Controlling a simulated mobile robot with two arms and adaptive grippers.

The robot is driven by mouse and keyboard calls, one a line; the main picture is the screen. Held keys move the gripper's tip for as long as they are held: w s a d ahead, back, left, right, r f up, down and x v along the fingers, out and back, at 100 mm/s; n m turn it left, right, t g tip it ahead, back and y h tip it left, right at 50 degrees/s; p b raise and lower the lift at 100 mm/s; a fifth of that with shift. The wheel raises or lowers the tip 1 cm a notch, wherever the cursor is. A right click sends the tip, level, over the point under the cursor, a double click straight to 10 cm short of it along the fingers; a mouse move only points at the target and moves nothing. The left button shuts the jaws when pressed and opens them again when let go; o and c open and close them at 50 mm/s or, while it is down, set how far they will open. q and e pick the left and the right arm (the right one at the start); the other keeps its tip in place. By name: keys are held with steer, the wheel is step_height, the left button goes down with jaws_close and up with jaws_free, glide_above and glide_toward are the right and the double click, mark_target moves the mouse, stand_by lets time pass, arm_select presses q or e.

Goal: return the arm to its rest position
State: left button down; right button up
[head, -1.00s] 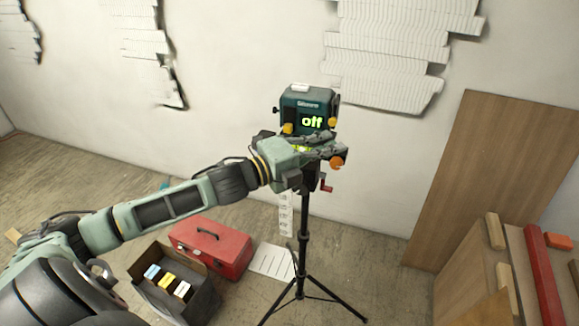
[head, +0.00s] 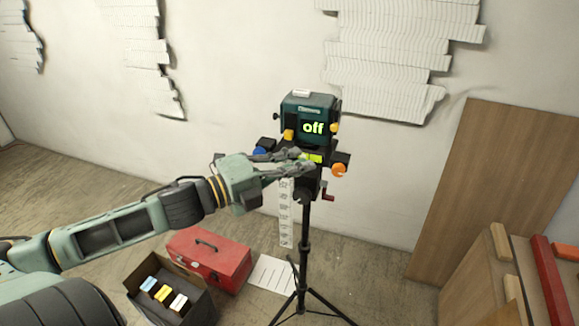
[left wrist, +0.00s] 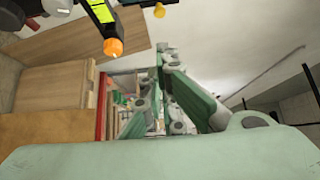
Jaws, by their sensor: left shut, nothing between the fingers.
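My left arm comes in from the left in the head view. Its left gripper (head: 301,163) is shut and empty, in front of the tripod head below a teal device (head: 310,113). The device's display reads "off". I cannot tell whether the fingers touch the tripod head. In the left wrist view the closed fingers (left wrist: 163,60) stand in the middle, and an orange knob (left wrist: 113,47) shows to their upper left. The same orange knob (head: 338,170) is right of the fingertips in the head view. My right gripper is not in view.
The black tripod (head: 304,245) stands on the floor. A red toolbox (head: 225,262) and an open dark box (head: 195,306) with small cartons are below my arm. A wooden panel (head: 490,190) leans on the wall at right, behind planks. White wall reliefs (head: 390,65) hang above.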

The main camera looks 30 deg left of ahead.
arm_select(q)
steer(key=a+f+n+y, duration=0.7)
steer(key=a+f+n, duration=0.1)
steer(key=a+f, duration=0.65)
steer(key=s+a+f+n+g+y, duration=0.1)
steer(key=s+a+f+n, duration=0.15)
steer(key=f, duration=0.55)
steer(key=s+a+f+n+g+y, duration=0.1)
steer(key=s+a+f+n+g, duration=0.15)
steer(key=f, duration=0.55)
steer(key=s+a+f+n+g+y, duration=0.1)
steer(key=s+a+f, duration=0.15)
steer(key=f, duration=0.65)
steer(key=s+d+f+n+g, duration=0.2)
steer(key=s+d+f, duration=0.2)
steer(key=s+f, duration=0.45)
steer(key=s+d+f+n+g, duration=0.25)
steer(key=s+f, duration=0.35)
steer(key=f, duration=0.5)
steer(key=s+d+f+n+g+h, duration=0.1)
steer(key=s+d+f+g, duration=0.2)
steer(key=s+d+f, duration=0.4)
steer(key=s+d+f+n+g+b, duration=0.1)
steer(key=s+d+f+g, duration=0.2)
steer(key=s+d+f, duration=0.4)
steer(key=s+d, duration=0.7)
steer(key=shift+s+d+n+h, duration=0.15)
steer(key=shift+s+n+h, duration=0.2)
steer(key=shift+s+h, duration=0.05)
